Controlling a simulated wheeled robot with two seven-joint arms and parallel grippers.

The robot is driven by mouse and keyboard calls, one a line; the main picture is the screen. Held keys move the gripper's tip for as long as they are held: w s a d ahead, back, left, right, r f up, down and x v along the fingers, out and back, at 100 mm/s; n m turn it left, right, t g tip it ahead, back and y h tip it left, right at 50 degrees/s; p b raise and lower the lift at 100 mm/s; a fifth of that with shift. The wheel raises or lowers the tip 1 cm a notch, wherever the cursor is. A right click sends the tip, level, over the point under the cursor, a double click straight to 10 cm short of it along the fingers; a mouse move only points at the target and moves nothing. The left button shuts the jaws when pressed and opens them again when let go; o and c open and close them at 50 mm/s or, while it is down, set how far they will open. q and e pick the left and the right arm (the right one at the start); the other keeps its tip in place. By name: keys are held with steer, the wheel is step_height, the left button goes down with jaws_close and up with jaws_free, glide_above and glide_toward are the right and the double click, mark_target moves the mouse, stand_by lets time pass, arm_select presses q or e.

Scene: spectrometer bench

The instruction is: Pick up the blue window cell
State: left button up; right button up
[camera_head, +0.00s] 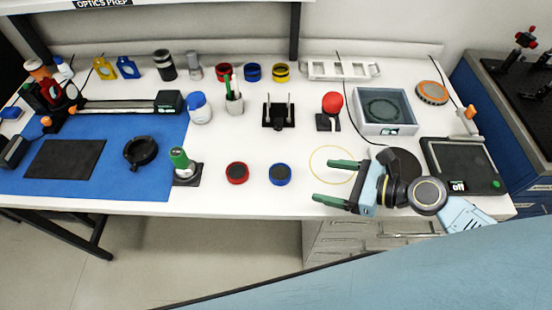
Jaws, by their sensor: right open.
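A short round blue cell (280,174) with a dark top lies on the white table near its front edge. A matching red cell (237,173) lies to its left. Another blue round piece (252,72) sits at the back between a red one (223,72) and a yellow one (281,72). I cannot tell for certain which blue piece is the window cell. My right gripper (323,181), with green fingers, is open and empty, to the right of the front blue cell and apart from it. My left gripper is not in view.
A green-topped post (179,158) stands left of the red cell. A thin yellow ring (312,162) lies beside my right gripper. A black mount (279,113) and a red-bulbed item (332,104) stand behind. The table around the front blue cell is clear.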

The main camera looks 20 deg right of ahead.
glide_toward(277, 172)
steer(key=shift+x, duration=1)
steer(key=x, duration=0.5)
steer(key=shift+w+a+f, duration=0.2)
steer(key=c, duration=1.1)
